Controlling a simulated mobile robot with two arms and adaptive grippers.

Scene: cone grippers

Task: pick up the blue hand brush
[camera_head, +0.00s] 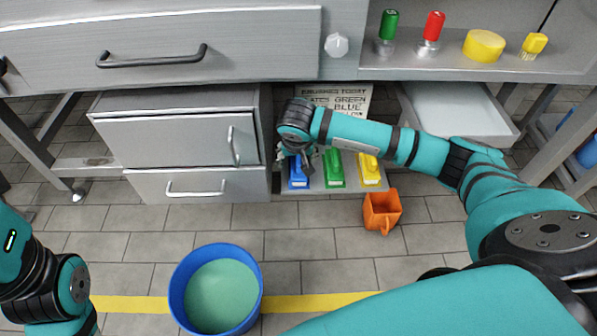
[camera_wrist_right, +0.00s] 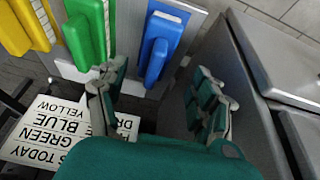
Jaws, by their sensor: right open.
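The blue hand brush (camera_head: 298,174) is at the left end of a row of three brushes below the sign, beside the drawer cabinet. In the right wrist view the blue brush (camera_wrist_right: 157,55) lies ahead, between the two spread fingers. My right gripper (camera_head: 303,158) is open and empty, just above the blue brush in the head view and partly covering it. In the wrist view the right gripper (camera_wrist_right: 162,95) shows both teal pads apart.
A green brush (camera_head: 333,170) and a yellow brush (camera_head: 369,170) stand to the right of the blue one. The printed sign (camera_head: 350,97) is behind. The grey cabinet (camera_head: 180,140) is close on the left. An orange scoop (camera_head: 381,211) and a blue bucket (camera_head: 175,290) stand on the floor.

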